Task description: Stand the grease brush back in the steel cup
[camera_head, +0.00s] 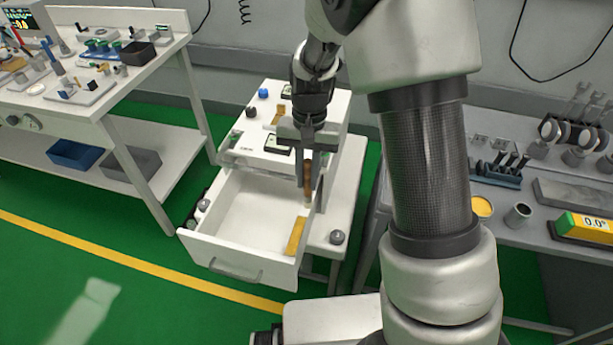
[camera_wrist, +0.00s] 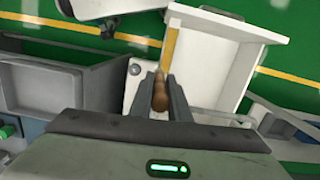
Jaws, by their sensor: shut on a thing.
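My gripper (camera_head: 306,165) points down over the right side of an open white drawer. It is shut on the grease brush (camera_head: 308,186), whose brown wooden handle hangs roughly upright between the fingers. In the wrist view the rounded handle end of the brush (camera_wrist: 159,96) shows between the two fingers (camera_wrist: 160,88). The brush's lower end is small, and I cannot tell whether it touches the drawer. A small steel cup (camera_head: 518,214) stands on the bench at the right, beside a round tin of yellow grease (camera_head: 482,207). The cup is well away from my gripper.
The open drawer (camera_head: 215,248) holds a yellow strip (camera_head: 296,236) along its right side. A grey knob-like part (camera_head: 337,237) sits right of it. My arm stands between the drawer and the right bench (camera_head: 500,235). A yellow level-like block (camera_head: 585,228) lies right of the cup.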

